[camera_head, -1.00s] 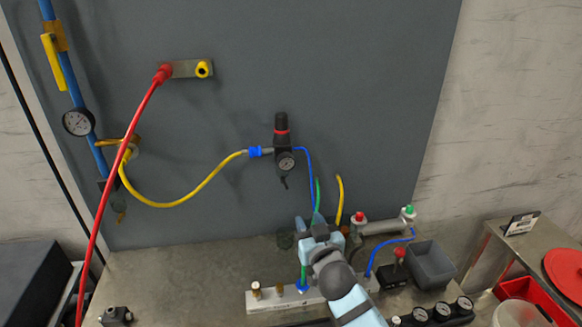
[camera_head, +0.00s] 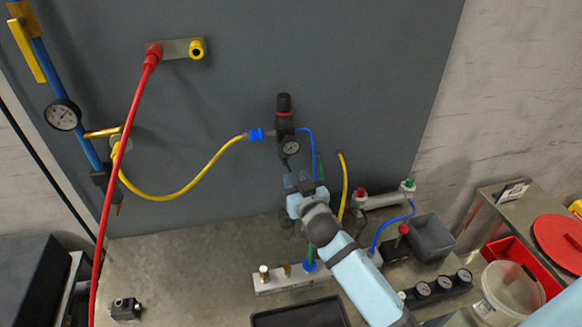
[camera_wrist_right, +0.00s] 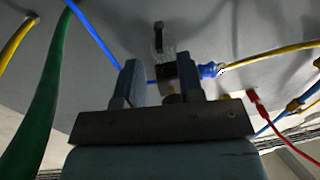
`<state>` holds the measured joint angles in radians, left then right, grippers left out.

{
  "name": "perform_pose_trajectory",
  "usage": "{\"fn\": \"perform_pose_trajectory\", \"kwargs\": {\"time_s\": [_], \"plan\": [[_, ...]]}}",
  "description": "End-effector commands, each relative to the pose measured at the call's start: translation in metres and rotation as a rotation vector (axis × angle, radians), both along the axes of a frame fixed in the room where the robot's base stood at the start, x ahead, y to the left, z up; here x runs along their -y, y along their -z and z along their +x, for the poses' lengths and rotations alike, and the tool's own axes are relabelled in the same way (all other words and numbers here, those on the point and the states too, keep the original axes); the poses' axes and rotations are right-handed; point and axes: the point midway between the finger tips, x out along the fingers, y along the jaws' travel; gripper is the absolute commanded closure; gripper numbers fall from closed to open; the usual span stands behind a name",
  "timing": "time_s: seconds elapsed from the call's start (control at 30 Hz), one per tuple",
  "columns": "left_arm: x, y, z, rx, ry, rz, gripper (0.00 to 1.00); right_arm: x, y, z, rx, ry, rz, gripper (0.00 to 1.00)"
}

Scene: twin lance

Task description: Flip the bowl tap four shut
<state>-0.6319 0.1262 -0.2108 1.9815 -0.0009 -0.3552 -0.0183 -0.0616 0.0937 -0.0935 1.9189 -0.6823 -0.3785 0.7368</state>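The black regulator (camera_head: 284,112) with a red ring and a round gauge hangs on the grey panel. The bowl tap under its bowl is mostly hidden behind my right gripper (camera_head: 297,181) in the head view. In the right wrist view, my right gripper (camera_wrist_right: 159,83) has its two fingers apart, with the regulator's dark body (camera_wrist_right: 160,70) beyond the gap. A small brass-coloured piece (camera_wrist_right: 173,98) shows low between the fingers; I cannot tell if it is the tap, or if the fingers touch anything. My left gripper is not in view.
A yellow hose (camera_head: 190,183) joins the regulator's left side, and a thin blue tube (camera_head: 313,150) leaves its right. A green tube (camera_wrist_right: 45,95) and another yellow tube (camera_head: 344,185) rise close by. A white valve block (camera_head: 275,280) and grey bin (camera_head: 432,238) stand below.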

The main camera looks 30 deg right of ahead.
Motion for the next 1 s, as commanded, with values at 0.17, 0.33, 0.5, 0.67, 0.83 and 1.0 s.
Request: {"fn": "perform_pose_trajectory", "kwargs": {"time_s": [0.17, 0.33, 0.5, 0.67, 0.83, 1.0], "plan": [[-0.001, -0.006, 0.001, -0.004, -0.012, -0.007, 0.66, 0.003, -0.001, 0.026, 0.0, -0.001, -0.001, 0.65], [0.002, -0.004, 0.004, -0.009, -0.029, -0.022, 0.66, 0.005, 0.0, 0.036, 0.0, 0.0, 0.0, 0.65], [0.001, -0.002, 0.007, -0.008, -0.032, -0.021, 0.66, 0.005, 0.0, 0.037, 0.0, 0.0, 0.0, 0.65], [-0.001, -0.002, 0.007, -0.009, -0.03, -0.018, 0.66, 0.005, 0.0, 0.037, 0.0, 0.0, 0.0, 0.76], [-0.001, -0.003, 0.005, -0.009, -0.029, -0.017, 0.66, 0.005, 0.0, 0.037, 0.0, -0.001, 0.0, 1.0], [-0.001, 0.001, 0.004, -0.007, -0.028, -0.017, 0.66, 0.003, 0.002, 0.037, 0.002, 0.01, 0.001, 1.0]]}}
